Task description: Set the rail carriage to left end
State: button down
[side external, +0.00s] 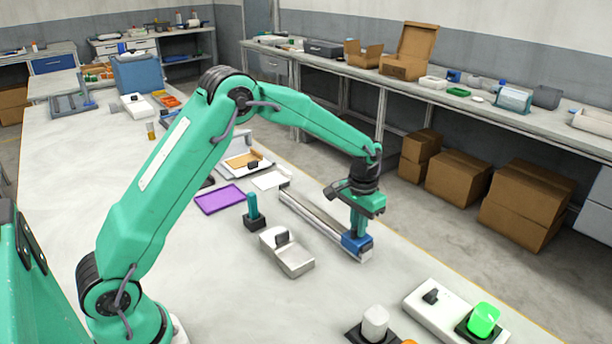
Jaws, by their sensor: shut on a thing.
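A long grey metal rail (318,220) lies on the white bench, running from the upper left to the lower right in the side external view. The blue rail carriage (357,247) sits at the rail's lower-right, near end. My gripper (357,231) points down right above the carriage and is shut on it. The fingertips are small here, and the exact grip on the carriage is partly hidden.
A grey switch box (290,257), a teal lever on a black base (254,213) and a purple mat (220,198) lie left of the rail. A lit green button (483,319) and a white knob (375,323) stand at the lower right. The bench edge runs along the rail's right.

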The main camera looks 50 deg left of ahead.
jog(key=shift+d, duration=0.35)
jog(key=c, duration=1.5)
grip_release()
jog(key=shift+o, duration=0.2)
jog(key=shift+a, duration=0.1)
jog(key=shift+r, duration=3.9)
jog(key=shift+r, duration=0.1)
